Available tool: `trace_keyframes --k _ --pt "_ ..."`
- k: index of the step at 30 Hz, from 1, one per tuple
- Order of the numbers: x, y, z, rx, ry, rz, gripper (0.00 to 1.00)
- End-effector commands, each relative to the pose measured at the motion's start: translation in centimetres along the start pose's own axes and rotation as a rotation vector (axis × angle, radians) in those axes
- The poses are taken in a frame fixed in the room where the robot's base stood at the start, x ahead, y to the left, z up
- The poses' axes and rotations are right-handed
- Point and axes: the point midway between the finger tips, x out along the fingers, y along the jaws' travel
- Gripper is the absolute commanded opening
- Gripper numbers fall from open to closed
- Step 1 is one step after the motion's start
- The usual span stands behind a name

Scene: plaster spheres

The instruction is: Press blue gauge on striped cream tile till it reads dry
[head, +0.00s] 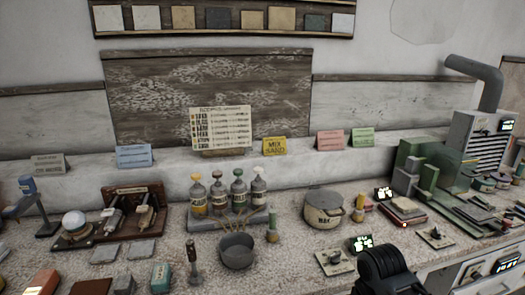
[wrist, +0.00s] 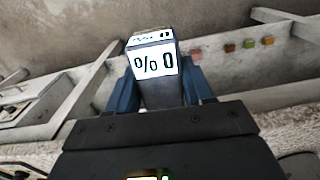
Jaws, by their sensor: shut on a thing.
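In the wrist view my gripper (wrist: 163,90) is shut on a box-shaped gauge (wrist: 158,92). The gauge's white display reads "% 0". Its front is grey and blue shows at both sides; I cannot tell how much of that blue is gauge and how much is finger. The gauge's far end is hidden, so I cannot tell whether it touches anything. In the head view a black part of my arm is at the bottom, right of centre, and the fingertips are out of sight. I cannot pick out a striped cream tile with certainty; pale sample tiles (head: 146,18) hang on the wall board.
The speckled counter holds a rack of bottles (head: 227,218), a grey bowl (head: 237,251), a lidded pot (head: 324,210) and small plates (head: 333,260). A blue object (head: 28,185) stands at far left. Green blocks (head: 418,165) and a grey machine with a pipe (head: 482,130) crowd the right.

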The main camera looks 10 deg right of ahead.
Motion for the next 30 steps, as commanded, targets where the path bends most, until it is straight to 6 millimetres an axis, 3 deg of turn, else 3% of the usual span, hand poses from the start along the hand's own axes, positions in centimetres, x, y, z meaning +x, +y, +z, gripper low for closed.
trace_keyframes --k 1,3,9,30 --pt "1.0 -1.9 0.8 0.003 -0.002 -0.005 0.27" --pt "1.9 -3.6 1.6 0.013 0.000 -0.004 0.27" --pt "3.4 -6.0 3.2 0.027 0.001 -0.001 0.27" --pt "3.6 -6.3 3.5 0.029 0.003 0.000 0.27"
